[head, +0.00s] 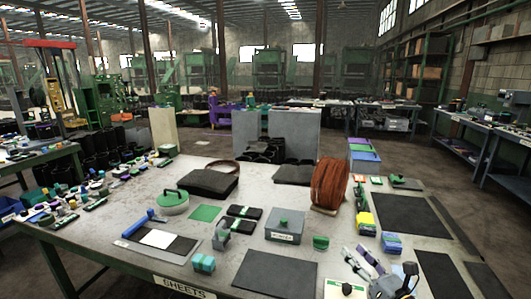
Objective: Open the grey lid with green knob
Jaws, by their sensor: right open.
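A square grey lid (300,222) with a small green knob (284,221) sits on a low grey box near the middle of the table, with a pale label on its front. It appears closed. My right gripper (394,283) is at the bottom right edge of the view, open. It is to the right of and nearer than the grey lid, well apart from it. My left gripper is not in view.
Bare tabletop shows around the box.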

